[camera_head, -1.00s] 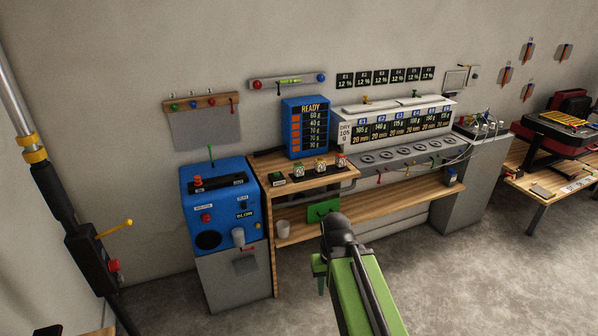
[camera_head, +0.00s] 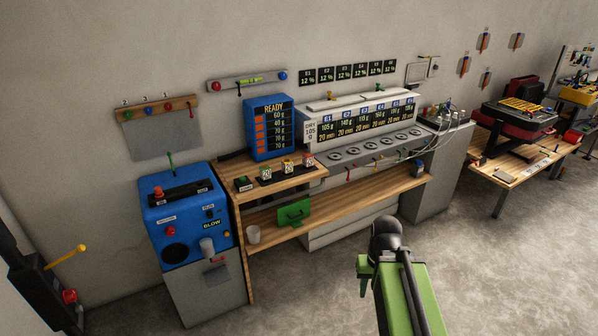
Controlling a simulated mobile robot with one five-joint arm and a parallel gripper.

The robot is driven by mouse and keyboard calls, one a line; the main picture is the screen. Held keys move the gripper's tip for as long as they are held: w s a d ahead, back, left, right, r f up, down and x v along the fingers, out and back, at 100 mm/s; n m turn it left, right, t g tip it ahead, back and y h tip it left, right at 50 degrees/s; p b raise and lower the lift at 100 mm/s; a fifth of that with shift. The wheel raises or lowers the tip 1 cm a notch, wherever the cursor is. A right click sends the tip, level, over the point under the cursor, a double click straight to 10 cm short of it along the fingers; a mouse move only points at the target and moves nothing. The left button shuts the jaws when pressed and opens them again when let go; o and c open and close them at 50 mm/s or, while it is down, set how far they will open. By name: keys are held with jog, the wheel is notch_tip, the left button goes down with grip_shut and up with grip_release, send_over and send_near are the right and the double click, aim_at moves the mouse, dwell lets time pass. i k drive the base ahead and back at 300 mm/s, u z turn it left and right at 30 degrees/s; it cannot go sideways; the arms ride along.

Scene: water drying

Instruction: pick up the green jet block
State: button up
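Several small blocks stand in a row on the raised wooden shelf of the bench. One is a dark block with a green label (camera_head: 243,184) at the left end. Beside it are small blocks with a green top (camera_head: 265,173), a yellow top (camera_head: 287,165) and a red top (camera_head: 308,160). They are too small to tell which is the jet block. A larger green piece (camera_head: 293,213) stands on the lower wooden top. My gripper (camera_head: 386,240) is at the end of my green arm, in front of the bench and apart from the blocks. Its fingers are not clearly visible.
A blue machine (camera_head: 190,215) on a grey cabinet stands left of the bench. A white cup (camera_head: 253,235) stands on the lower bench top (camera_head: 345,205). A drying unit (camera_head: 365,125) is behind. The floor (camera_head: 480,270) at right is clear.

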aim_at(264, 171)
jog(key=z, duration=0.1)
jog(key=i, duration=2.05)
jog(key=u, duration=0.5)
jog(key=k, duration=0.1)
jog(key=u, duration=2.35)
jog(key=i, duration=1)
jog(key=u, duration=0.05)
